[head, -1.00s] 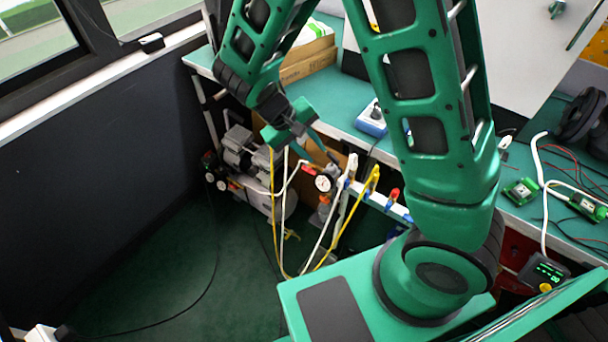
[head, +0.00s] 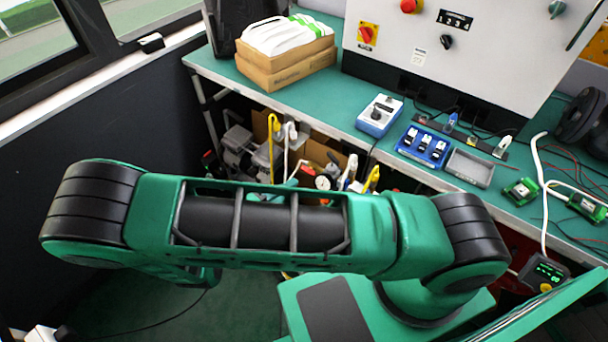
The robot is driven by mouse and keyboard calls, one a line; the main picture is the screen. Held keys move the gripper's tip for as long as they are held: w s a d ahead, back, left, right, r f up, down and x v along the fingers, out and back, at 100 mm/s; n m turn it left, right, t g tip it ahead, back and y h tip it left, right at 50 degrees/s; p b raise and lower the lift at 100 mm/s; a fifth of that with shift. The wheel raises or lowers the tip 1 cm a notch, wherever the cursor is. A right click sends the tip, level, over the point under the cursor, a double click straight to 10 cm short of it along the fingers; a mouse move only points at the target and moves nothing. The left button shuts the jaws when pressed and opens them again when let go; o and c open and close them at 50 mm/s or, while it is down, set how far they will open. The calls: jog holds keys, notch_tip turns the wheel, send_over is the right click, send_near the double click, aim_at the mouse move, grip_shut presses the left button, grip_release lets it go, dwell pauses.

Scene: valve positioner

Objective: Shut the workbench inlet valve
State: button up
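The workbench (head: 335,115) has a green top. Below its front edge is a cluster of air fittings, with a round white-faced gauge (head: 322,182), a white hose fitting (head: 350,170) and a yellow hose fitting (head: 372,177). I cannot tell which part is the inlet valve or how its handle is set; my arm link covers the lower part of this area. A teal piece (head: 287,187), which seems to be part of my gripper, shows just above the arm link, left of the gauge. The fingertips are hidden, so their opening and any contact cannot be seen.
Cardboard boxes (head: 290,70), a blue switch box (head: 380,115), a blue tray (head: 424,145) and a grey tray (head: 469,167) stand on the bench. A control panel (head: 470,50) rises behind. A compressor (head: 238,145) sits underneath. A wall runs along the left.

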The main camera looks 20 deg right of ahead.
aim_at(309, 171)
jog(key=w+d+f+n+t, duration=0.1)
jog(key=w+d+t, duration=0.2)
jog(key=w+d, duration=0.2)
jog(key=shift+d+f+h, duration=0.25)
jog(key=shift+d+h, duration=0.05)
jog(key=shift+d, duration=0.7)
jog(key=shift+c, duration=0.4)
